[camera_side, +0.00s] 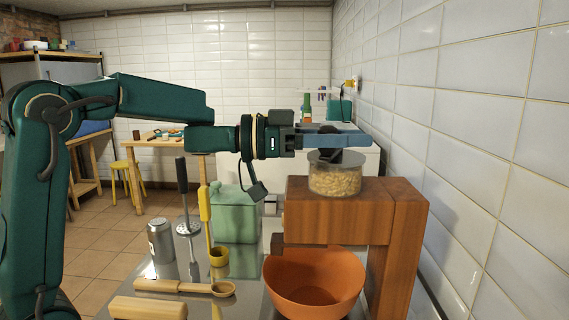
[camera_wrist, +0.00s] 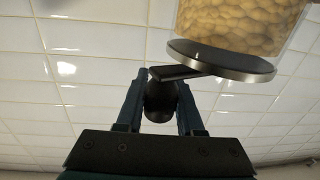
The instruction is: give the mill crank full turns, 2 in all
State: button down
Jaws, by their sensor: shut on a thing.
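The mill is a wooden block stand (camera_side: 340,215) with a clear jar of pale beans or grains (camera_side: 335,181) on top. In the wrist view the jar (camera_wrist: 240,25) shows above a dark round disc (camera_wrist: 220,60). The crank arm (camera_wrist: 178,73) runs from this disc to a dark knob (camera_wrist: 161,100). My gripper (camera_wrist: 162,82) is shut on the knob, one finger on each side. In the side view my gripper (camera_side: 350,141) reaches in level from the left, just above the jar, and its fingers hide most of the crank.
An orange bowl (camera_side: 314,285) stands below the mill's front. A green canister (camera_side: 235,215), a grey can (camera_side: 160,241), a wooden spoon (camera_side: 185,287) and upright utensils (camera_side: 183,195) stand or lie to the left. The tiled wall (camera_side: 475,150) is close on the right.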

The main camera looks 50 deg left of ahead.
jog(key=m+g+h, duration=0.1)
jog(key=g, duration=0.1)
jog(key=s+a+m+g+h, duration=0.1)
jog(key=m+g+h, duration=0.1)
jog(key=shift+a, duration=0.1)
jog(key=shift+s+a+m+g+h, duration=0.15)
jog(key=shift+m+g+h, duration=0.3)
jog(key=shift+m+g, duration=0.25)
jog(key=shift+s+a+m+g+h, duration=0.1)
jog(key=shift+a+m+g+h, duration=0.1)
jog(key=shift+m+g+h, duration=0.45)
jog(key=shift+s+a+m+g+h, duration=0.2)
jog(key=shift+m+g, duration=0.25)
jog(key=shift+g, duration=0.5)
jog(key=shift+r+m+g, duration=0.1)
jog(key=shift+m+g, duration=0.3)
jog(key=shift+g, duration=0.2)
jog(key=c, duration=0.5)
grip_release()
jog(key=shift+c, duration=0.2)
jog(key=shift+a, duration=0.1)
jog(key=shift+v, duration=2.55)
